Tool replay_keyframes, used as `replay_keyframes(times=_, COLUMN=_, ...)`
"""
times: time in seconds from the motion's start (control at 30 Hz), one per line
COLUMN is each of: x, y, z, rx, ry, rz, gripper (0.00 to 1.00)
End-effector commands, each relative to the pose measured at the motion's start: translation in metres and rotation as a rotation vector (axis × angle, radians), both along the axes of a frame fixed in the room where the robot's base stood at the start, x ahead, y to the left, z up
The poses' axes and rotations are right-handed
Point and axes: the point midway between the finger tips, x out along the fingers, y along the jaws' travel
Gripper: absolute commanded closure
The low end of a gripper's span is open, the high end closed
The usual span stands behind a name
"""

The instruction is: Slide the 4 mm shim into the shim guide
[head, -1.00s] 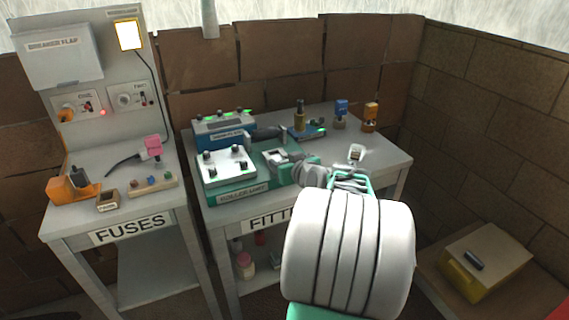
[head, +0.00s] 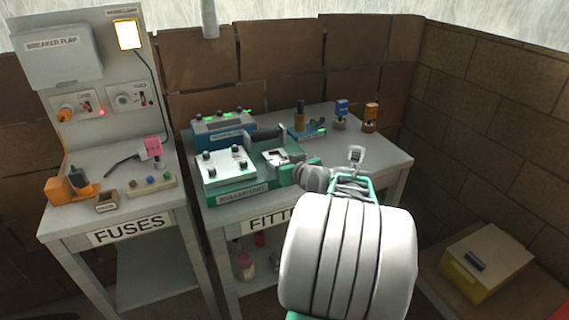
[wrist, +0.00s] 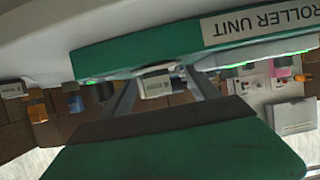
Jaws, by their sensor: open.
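In the wrist view my gripper (wrist: 160,78) is open, its two grey fingers apart. A pale block with a small label (wrist: 155,86) shows between the fingers; I cannot tell whether it is the 4 mm shim or lies farther back. In the head view my wrist is at the right front of the green roller unit (head: 238,197), and the fingers cannot be made out clearly. A grey fixture with a dark opening (head: 281,157) sits on the unit's right part. I cannot tell for sure whether it is the shim guide. A small pale stand (head: 356,155) is on the table to the right.
A plate with black knobs (head: 226,164) fills the unit's left part. A blue box with green lights (head: 222,128) stands behind. A blue-topped piece (head: 340,113) and an orange piece (head: 371,117) are at the back right. The fuses table (head: 130,212) is on the left.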

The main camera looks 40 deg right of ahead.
Motion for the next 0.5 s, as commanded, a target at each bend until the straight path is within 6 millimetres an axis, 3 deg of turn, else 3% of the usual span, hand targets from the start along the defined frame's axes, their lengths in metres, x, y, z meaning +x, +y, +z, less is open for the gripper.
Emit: replay_keyframes(times=0.5, x=-0.035, y=0.009, z=0.0, rx=-0.001, ry=-0.001, rz=-0.003, gripper=0.3)
